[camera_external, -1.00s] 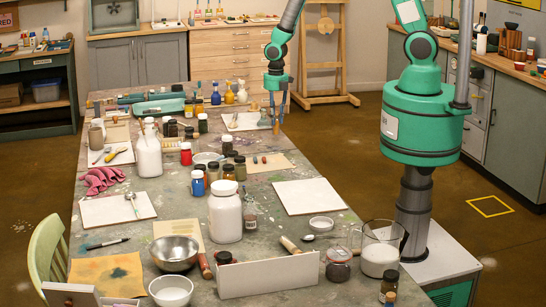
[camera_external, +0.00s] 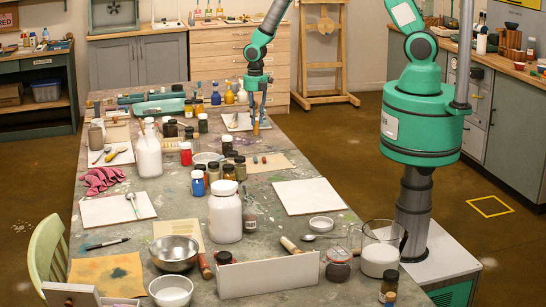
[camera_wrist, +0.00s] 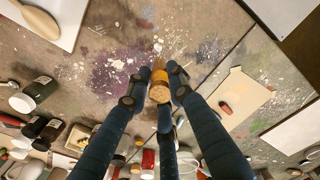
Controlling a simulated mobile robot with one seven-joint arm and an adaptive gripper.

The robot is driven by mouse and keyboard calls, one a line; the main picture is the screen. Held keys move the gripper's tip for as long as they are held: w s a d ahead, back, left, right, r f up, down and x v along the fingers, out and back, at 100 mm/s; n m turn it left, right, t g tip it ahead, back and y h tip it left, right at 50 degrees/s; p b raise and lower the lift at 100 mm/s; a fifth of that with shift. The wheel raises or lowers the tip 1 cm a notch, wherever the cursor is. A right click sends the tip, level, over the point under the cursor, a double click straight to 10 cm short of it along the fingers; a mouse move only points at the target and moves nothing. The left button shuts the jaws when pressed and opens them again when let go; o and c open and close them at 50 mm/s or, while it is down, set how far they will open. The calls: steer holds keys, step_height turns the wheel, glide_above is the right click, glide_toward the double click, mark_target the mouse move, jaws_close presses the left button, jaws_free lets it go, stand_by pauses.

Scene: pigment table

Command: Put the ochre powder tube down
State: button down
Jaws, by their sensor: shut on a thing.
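My gripper (camera_external: 256,108) is over the far right part of the paint-stained table (camera_external: 340,222), pointing down. Its dark blue fingers are shut on the ochre powder tube (camera_external: 256,129), which hangs upright from the fingertips. In the wrist view the tube (camera_wrist: 159,84) shows an orange-brown body and a pale round end between the fingertips of my gripper (camera_wrist: 156,86). Speckled tabletop lies around it. I cannot tell whether the tube touches the table.
A white board (camera_external: 234,126) lies just left of the tube. Blue and yellow bottles (camera_external: 229,97) stand behind it. Nearer are a tan sheet (camera_external: 272,163) with small sticks and several dark jars (camera_external: 227,144). The tabletop directly around the tube looks bare.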

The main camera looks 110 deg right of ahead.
mark_target(256, 118)
steer(key=shift+f, duration=1.7)
steer(key=shift+f, duration=0.15)
steer(key=c, duration=1.5)
jaws_free()
steer(key=shift+c, duration=0.2)
step_height(256, 118, up, 12)
steer(key=shift+r, duration=0.15)
